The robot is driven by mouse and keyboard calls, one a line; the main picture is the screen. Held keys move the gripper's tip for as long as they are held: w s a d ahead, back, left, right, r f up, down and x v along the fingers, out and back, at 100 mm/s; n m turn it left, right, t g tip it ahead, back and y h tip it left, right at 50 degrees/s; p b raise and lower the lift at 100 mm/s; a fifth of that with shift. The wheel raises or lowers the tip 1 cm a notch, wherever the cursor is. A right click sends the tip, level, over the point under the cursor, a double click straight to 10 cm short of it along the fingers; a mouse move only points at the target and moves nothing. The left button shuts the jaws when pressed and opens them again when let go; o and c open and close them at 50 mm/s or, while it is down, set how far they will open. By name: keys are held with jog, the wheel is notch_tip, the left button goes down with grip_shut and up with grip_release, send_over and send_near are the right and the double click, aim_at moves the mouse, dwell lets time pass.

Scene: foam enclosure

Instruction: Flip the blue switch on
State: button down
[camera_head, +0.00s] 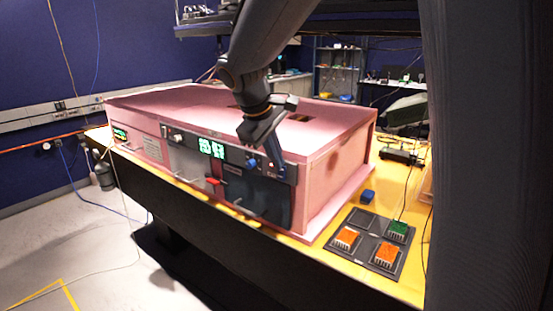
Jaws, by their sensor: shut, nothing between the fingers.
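A pink foam enclosure (335,160) stands on a yellow-topped table. Its front carries a dark control strip with a green-lit display (211,148), a round knob (251,163) and a small reddish light (271,165). My gripper (281,166) is shut and empty, pointing down in front of the right end of this strip. Its fingertips overlap the strip in the picture; I cannot tell whether they touch it. I cannot clearly make out the blue switch; it may be behind or beside the fingers. Its position cannot be told.
Below the strip are drawer-like panels with bar handles and a red piece (214,181). To the right lie a small blue block (368,196) and a dark tray (350,254) with orange and green blocks. A dark column fills the right side.

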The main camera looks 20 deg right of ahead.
jog(key=b+v, duration=0.2)
jog(key=v, duration=0.9)
jog(key=shift+s+a+r, duration=0.2)
jog(key=shift+s+a, duration=0.05)
jog(key=shift+a, duration=0.15)
jog(key=s+d+f+m+y, duration=0.1)
jog(key=s+f, duration=0.4)
jog(key=f, duration=0.5)
jog(key=s+d+f+m+g+y+b, duration=0.1)
jog(key=s+f+m, duration=0.2)
jog(key=f, duration=0.7)
jog(key=s+d+f+m+y+b, duration=0.1)
jog(key=s+f+m+y, duration=0.1)
jog(key=s+f, duration=0.5)
notch_tip(320, 180, down, 4)
jog(key=shift+s+m+g, duration=0.3)
jog(key=shift+s+m, duration=0.05)
jog(key=shift+m, duration=0.25)
